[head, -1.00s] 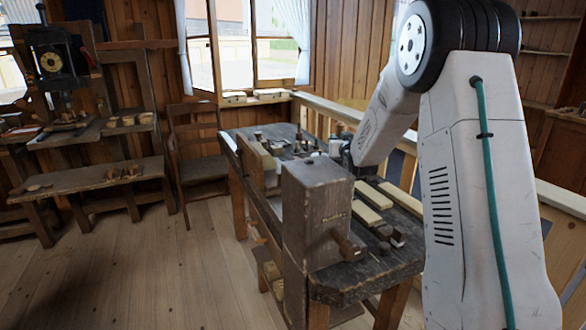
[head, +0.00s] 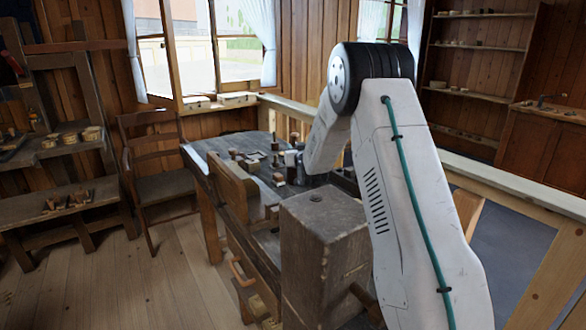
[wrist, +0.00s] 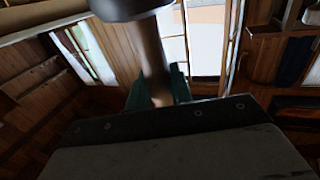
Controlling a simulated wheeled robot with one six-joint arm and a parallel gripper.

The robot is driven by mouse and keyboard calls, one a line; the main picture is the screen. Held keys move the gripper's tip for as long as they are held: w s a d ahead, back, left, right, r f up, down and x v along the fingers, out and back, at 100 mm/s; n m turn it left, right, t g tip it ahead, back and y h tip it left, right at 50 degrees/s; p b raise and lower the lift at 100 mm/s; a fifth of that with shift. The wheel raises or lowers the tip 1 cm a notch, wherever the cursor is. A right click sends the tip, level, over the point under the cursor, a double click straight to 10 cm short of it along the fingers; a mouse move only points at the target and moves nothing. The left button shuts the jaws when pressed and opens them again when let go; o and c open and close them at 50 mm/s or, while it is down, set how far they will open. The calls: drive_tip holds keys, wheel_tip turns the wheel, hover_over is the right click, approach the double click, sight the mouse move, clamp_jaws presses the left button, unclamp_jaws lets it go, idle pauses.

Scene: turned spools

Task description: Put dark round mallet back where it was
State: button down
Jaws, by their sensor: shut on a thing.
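In the wrist view my gripper (wrist: 160,86) is shut on the brown handle (wrist: 152,55) of the dark round mallet (wrist: 130,7). The two teal fingers sit on either side of the handle. The mallet's dark head is beyond the fingers and is cut off by the top edge. In the head view my arm reaches over the dark wooden workbench (head: 228,148), and I cannot make out the mallet there.
A big wooden block (head: 322,235) stands at the bench's near end. Several small turned pieces (head: 255,160) lie on the bench top. A chair (head: 152,165) stands behind to the left, and shelves (head: 475,55) are at the right.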

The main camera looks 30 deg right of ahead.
drive_tip(key=shift+w+a+f, duration=0.2)
drive_tip(key=shift+a+f, duration=0.4)
drive_tip(key=shift+f, duration=2)
drive_tip(key=c, duration=1.2)
unclamp_jaws()
drive_tip(key=shift+f, duration=0.1)
drive_tip(key=shift+c, duration=0.2)
drive_tip(key=shift+s+r, duration=0.15)
drive_tip(key=shift+r, duration=0.05)
drive_tip(key=v, duration=0.7)
drive_tip(key=shift+s, duration=0.2)
